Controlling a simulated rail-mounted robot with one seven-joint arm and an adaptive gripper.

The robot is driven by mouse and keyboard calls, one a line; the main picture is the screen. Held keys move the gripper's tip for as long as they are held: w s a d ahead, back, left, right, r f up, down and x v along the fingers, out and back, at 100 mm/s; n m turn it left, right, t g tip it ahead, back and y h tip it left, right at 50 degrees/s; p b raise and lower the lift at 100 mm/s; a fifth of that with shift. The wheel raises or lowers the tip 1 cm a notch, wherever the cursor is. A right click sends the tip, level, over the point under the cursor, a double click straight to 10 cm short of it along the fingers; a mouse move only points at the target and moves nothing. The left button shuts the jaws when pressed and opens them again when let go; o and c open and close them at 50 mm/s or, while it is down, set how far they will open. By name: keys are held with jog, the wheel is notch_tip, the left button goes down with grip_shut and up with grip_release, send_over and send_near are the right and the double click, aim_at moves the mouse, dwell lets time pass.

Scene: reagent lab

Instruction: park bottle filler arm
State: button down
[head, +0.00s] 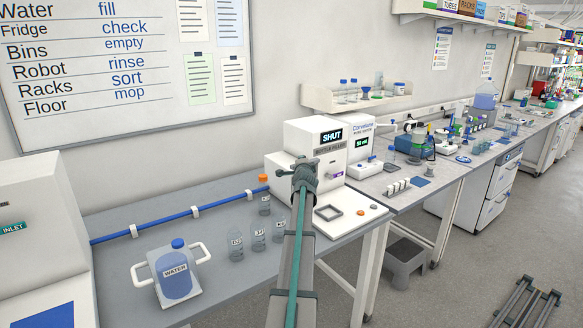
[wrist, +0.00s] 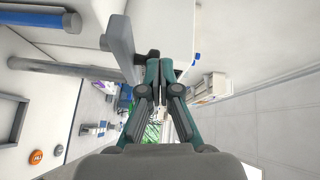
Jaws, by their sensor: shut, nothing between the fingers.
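The white bottle filler (head: 302,138), with a display reading "SHUT", stands on the bench in the head view. A short grey bar (head: 331,149) crosses its front just above my gripper (head: 281,173) and may be the filler arm; I cannot tell its full shape. In the wrist view my gripper's teal fingers (wrist: 161,60) are shut and empty. A grey lever-like piece (wrist: 120,48) with a dark end lies just left of the fingertips; whether they touch is unclear. A grey tube (wrist: 55,68) runs left from near it. My wrist hides part of the filler's front in the head view.
A square frame (head: 316,211) and an orange button (head: 374,208) are on the filler's base. Several clear bottles (head: 236,248) and a water jug (head: 177,284) stand to the left. A blue pipe (head: 165,220) runs along the wall. A grey step stool (head: 403,262) is on the floor.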

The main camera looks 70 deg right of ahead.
jog(key=w+a+r, duration=0.1)
jog(key=w+a, duration=0.1)
jog(key=a, duration=0.8)
jog(key=shift+w+a, duration=0.15)
jog(key=shift+a, duration=0.25)
